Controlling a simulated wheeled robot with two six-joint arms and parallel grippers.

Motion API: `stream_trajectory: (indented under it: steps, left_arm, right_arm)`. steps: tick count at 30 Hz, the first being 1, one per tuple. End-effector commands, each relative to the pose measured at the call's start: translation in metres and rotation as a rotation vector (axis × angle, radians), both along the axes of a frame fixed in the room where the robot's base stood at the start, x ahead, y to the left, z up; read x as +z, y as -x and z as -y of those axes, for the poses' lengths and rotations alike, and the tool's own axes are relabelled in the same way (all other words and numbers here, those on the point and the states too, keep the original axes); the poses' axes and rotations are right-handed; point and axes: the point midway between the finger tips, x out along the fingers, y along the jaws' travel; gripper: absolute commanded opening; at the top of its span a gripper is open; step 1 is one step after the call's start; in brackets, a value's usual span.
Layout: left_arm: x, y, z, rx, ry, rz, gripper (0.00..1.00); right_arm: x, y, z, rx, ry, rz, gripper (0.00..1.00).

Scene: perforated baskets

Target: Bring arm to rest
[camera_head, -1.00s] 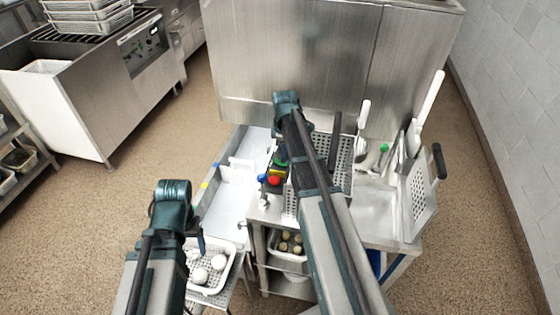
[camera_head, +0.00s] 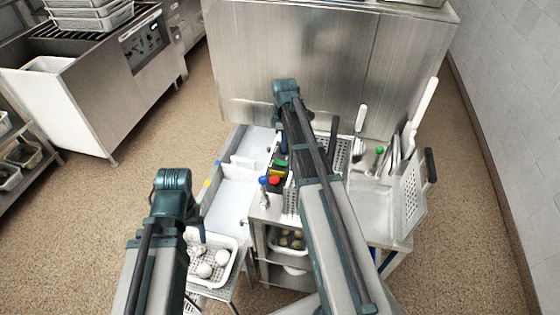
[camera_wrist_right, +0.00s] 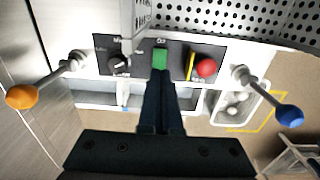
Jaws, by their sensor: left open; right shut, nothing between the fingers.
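My right arm (camera_head: 325,200) reaches forward over the work station in the head view, and its gripper is hidden there. In the right wrist view my right gripper (camera_wrist_right: 160,85) has its dark fingers shut together with nothing between them. Their tips are just below the green button (camera_wrist_right: 160,56) in the picture; whether they touch it is unclear. My left arm (camera_head: 172,205) is folded at the lower left in the head view. My left gripper (camera_head: 199,234) is mostly hidden beside it, open, above a white basket (camera_head: 236,262) of round white items.
A control panel (camera_wrist_right: 120,52) has a red knob (camera_wrist_right: 206,67), an orange-tipped lever (camera_wrist_right: 22,96) and a blue-tipped lever (camera_wrist_right: 289,115). Perforated racks and utensils stand at the right of the station, before a steel cabinet (camera_head: 320,60). Floor (camera_head: 140,130) is clear at the left.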

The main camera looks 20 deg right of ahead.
Motion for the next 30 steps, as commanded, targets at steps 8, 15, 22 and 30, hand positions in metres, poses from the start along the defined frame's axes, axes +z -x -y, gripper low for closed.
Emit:
stream_trajectory:
  steps: [8,15,22,30]
  left_arm:
    - [0.0,0.0,0.0,0.0,0.0,0.0,0.72]
    - [0.0,0.0,0.0,0.0,0.0,0.0,0.72]
    - [0.0,0.0,0.0,0.0,0.0,0.0,0.72]
    - [0.0,0.0,0.0,0.0,0.0,0.0,0.72]
  right_arm:
    - [0.0,0.0,0.0,0.0,0.0,0.0,0.0]
    - [0.0,0.042,-0.077,-0.104,0.017,-0.013,0.0]
    - [0.0,0.136,-0.192,-0.349,0.068,-0.018,0.0]
    - [0.001,0.209,-0.246,-0.551,0.107,0.004,0.0]
